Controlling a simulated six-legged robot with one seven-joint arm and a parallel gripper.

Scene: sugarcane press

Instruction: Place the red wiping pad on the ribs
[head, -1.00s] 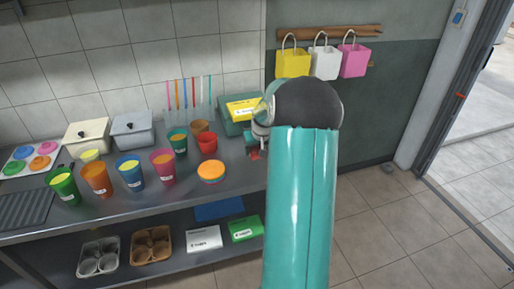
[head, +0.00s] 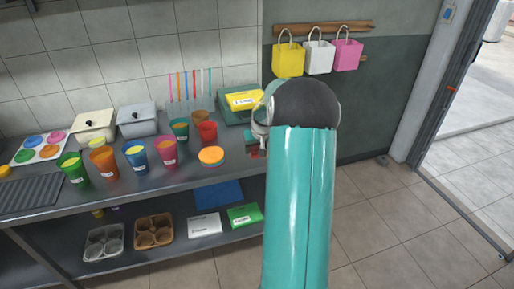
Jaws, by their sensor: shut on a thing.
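The red wiping pad (head: 254,154) shows only as a small red patch at the right end of the counter, beside my arm. My gripper (head: 257,146) is there, mostly hidden behind my own wrist, and is shut on the red pad. The fingertips and the pad's full shape are hidden. The ribs (head: 38,193) are a dark grey ribbed panel at the counter's left front, far to the left of my gripper. No object lies on the part of them in view.
Several coloured cups (head: 133,155) stand between the ribs and my gripper, with an orange round stack (head: 211,156) near the front edge. A green box with a yellow top (head: 241,103) is behind my gripper. Boxes and cup trays (head: 153,232) sit on the lower shelf.

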